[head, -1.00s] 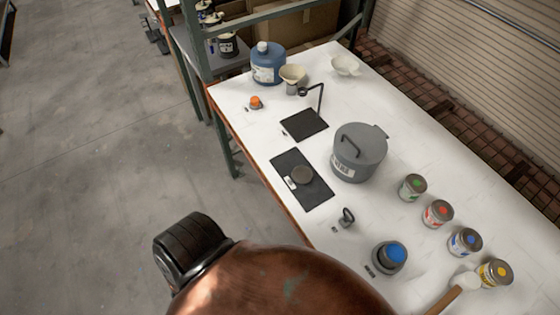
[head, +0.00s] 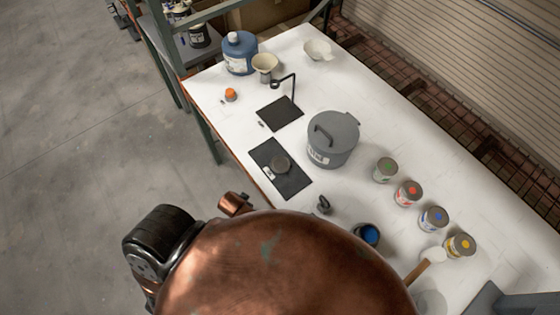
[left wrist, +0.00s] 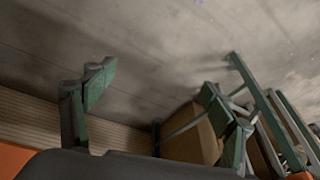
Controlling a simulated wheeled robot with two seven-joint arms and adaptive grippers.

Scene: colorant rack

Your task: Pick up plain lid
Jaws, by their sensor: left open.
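That view shows concrete, a corrugated wall and a rack, not the disc. In the head view my copper-coloured body and arm parts cover the bottom; the left fingers cannot be made out there.
A large grey lidded pot (head: 333,145) stands right of the mat. Several small colour-dotted cans (head: 408,194) line the right side. A blue-topped container (head: 367,235) and a wooden-handled tool (head: 425,262) are nearer. A black stand (head: 281,112) and blue jug (head: 239,55) are farther back.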

